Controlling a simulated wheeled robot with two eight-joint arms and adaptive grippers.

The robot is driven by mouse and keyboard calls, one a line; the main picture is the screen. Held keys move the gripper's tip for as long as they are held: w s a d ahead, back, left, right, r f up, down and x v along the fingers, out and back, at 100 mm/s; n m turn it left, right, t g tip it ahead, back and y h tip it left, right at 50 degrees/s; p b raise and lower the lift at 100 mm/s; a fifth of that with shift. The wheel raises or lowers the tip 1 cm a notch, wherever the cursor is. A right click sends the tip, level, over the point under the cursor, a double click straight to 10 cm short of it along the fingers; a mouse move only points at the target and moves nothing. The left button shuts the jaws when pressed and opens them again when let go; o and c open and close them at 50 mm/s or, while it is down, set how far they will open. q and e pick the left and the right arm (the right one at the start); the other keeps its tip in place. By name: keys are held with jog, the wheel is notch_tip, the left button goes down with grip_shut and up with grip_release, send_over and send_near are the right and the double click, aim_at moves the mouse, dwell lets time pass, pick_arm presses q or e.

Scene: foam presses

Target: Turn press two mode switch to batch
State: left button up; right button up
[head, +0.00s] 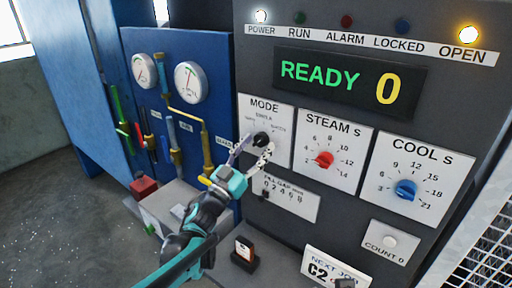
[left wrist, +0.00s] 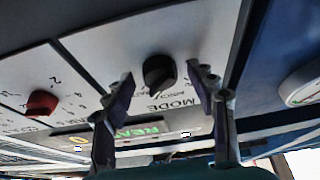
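The black mode switch knob (head: 261,138) sits on the white MODE plate (head: 264,108) at the left of the press panel. It also shows in the left wrist view (left wrist: 158,72). The small position labels around it are too small to read surely. My left gripper (head: 252,151) is open at the knob, with one finger on either side. In the left wrist view, my left gripper (left wrist: 160,73) shows a gap between each finger and the knob. I cannot tell how far the fingertips are from the plate. My right gripper is not in view.
The display (head: 345,82) reads READY 0, and the POWER and OPEN lamps are lit. A red STEAM knob (head: 324,159) and a blue COOL knob (head: 405,190) lie to the right. The fill gap slider plate (head: 287,198) is just below. Pipes and gauges (head: 190,82) stand at left.

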pick_arm(q)
jog(key=v, duration=1.2)
